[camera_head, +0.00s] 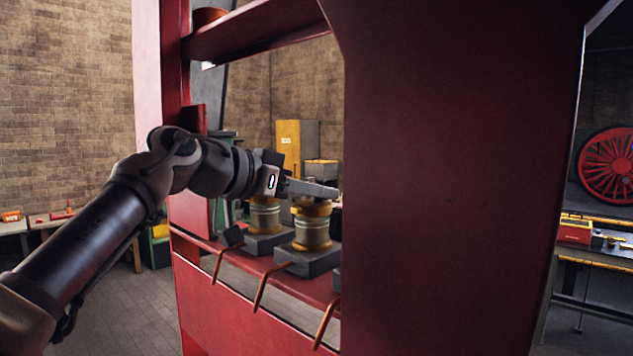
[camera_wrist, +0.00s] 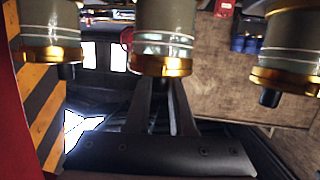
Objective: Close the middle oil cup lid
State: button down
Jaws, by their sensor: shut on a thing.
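Three oil cups with gold tops show upside down in the wrist view. The middle oil cup (camera_wrist: 165,38) has its gold lid (camera_wrist: 162,66) right at my fingertips. My gripper (camera_wrist: 163,88) is shut on what seems to be the knob of this lid; the knob is mostly hidden between the fingers. The lid looks level and against the cup, but I cannot tell if it is fully seated. In the head view my gripper (camera_head: 328,191) lies just over the nearer visible cup (camera_head: 311,232). The third cup is hidden there by a red panel.
The side cups (camera_wrist: 50,32) and (camera_wrist: 292,45) stand close on both sides, with dark knobs. A wide red panel (camera_head: 450,180) blocks the right of the head view. Copper pipes (camera_head: 262,285) hang from the red ledge. A red shelf (camera_head: 255,32) is above my arm.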

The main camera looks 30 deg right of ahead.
jog(key=c, duration=0.8)
grip_release()
jog(key=shift+o, duration=0.2)
jog(key=b+v, duration=0.1)
jog(key=v, duration=1.6)
jog(key=shift+a, duration=0.15)
jog(key=shift+r, duration=0.1)
